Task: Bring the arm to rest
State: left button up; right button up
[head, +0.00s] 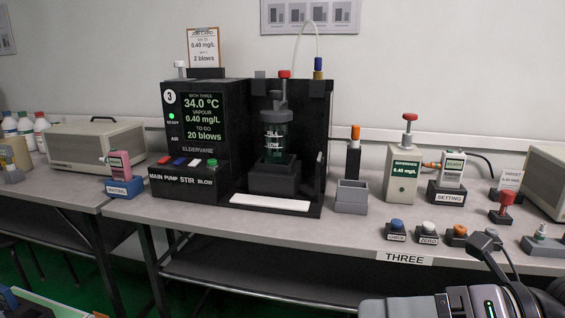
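My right arm is low at the right of the head view, a grey and black body with a small green light. A dark, finger-like part of my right gripper (486,251) rises in front of the bench's front edge. Its fingertips are not clearly separable, so I cannot tell whether it is open or holds anything. My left gripper is not in view. The long bench (330,233) lies beyond my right arm, with a label reading THREE on its front edge.
A black bath unit (241,188) with a lit screen stands on the bench. A grey open box (351,197), a pale tester (403,172) and a tester in a SETTING holder (450,195) stand to its right. Several buttons sit near the front right edge. A pink tester (119,164) rests left in a blue WAITING holder (124,188).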

jog(key=w+d+f+m+t+h, duration=0.2)
jog(key=f+m+t+h, duration=0.4)
jog(key=m, duration=1)
jog(key=w+d+f+m+t+h, duration=0.25)
jog(key=f+m+t, duration=0.45)
jog(key=m, duration=0.8)
jog(key=s+a+f+m+g+h+p, duration=0.1)
jog(key=s+a+f+m+g, duration=0.2)
jog(key=f, duration=0.4)
jog(key=s+a+f+m+g, duration=0.1)
jog(key=s+a+f+g, duration=0.1)
jog(key=s+f+g, duration=0.3)
pick_arm(q)
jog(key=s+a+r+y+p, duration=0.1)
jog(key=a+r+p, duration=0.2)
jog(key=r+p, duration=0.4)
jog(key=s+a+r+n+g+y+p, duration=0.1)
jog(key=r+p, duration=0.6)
jog(key=p, duration=1)
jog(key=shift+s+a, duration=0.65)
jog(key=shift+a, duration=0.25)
pick_arm(e)
jog(key=d+r+h, duration=0.1)
jog(key=d+r, duration=0.2)
jog(key=r, duration=0.3)
jog(key=s+d+r+m+h, duration=0.1)
jog(key=d+r, duration=0.2)
jog(key=r, duration=0.3)
jog(key=shift+s+d+r, duration=0.15)
jog(key=shift+s+d, duration=0.1)
